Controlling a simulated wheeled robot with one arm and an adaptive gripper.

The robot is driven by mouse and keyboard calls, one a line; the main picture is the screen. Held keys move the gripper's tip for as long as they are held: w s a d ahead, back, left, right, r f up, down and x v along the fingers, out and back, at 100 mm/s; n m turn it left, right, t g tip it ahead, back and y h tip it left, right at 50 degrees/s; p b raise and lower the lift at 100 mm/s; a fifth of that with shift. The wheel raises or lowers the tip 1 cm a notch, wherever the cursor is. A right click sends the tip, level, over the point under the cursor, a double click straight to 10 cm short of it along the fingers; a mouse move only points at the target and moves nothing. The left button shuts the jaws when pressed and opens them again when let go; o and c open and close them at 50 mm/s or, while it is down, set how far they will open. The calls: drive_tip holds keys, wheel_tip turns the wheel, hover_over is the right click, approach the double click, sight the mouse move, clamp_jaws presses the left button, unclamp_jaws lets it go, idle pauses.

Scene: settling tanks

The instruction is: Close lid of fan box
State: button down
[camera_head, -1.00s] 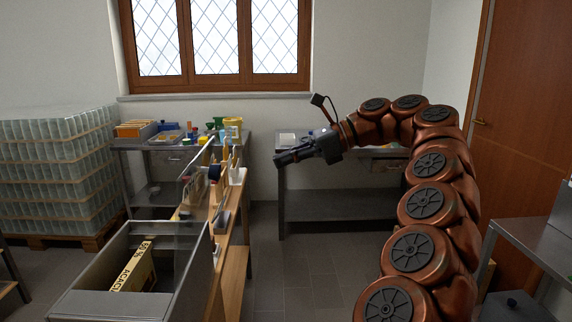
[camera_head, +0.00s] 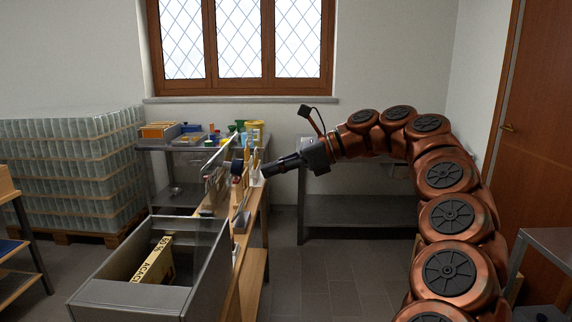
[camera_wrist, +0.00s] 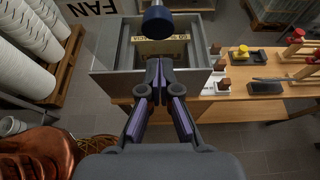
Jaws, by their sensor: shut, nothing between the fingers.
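A grey open-topped box (camera_head: 133,297) stands at the lower left in the head view, with a yellow carton (camera_head: 152,262) inside. In the wrist view the grey box (camera_wrist: 104,85) lies beyond my fingers. A white surface lettered FAN (camera_wrist: 88,9) is cut off at the top left there; I cannot tell whether it is the lid. My gripper (camera_head: 265,172) is shut and empty above the wooden bench, behind the grey box in the head view. The shut fingers (camera_wrist: 155,72) overlap the box's near side in the wrist view; contact cannot be told.
A dark blue round knob-like thing (camera_wrist: 157,20) shows ahead of my fingers. The wooden bench (camera_wrist: 215,108) holds small items, including a yellow-knobbed one (camera_wrist: 242,52). Stacked glassware (camera_head: 68,170) fills the left. A grey table (camera_head: 345,209) stands behind the arm. Floor right of the bench is clear.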

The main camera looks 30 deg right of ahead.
drive_tip(key=shift+w+a+r+p, duration=0.2)
drive_tip(key=shift+w+a, duration=0.3)
drive_tip(key=shift+a, duration=0.3)
drive_tip(key=shift+w+a+r+p, duration=0.15)
drive_tip(key=shift+w+a, duration=0.35)
drive_tip(key=shift+a, duration=0.3)
drive_tip(key=shift+r, duration=0.1)
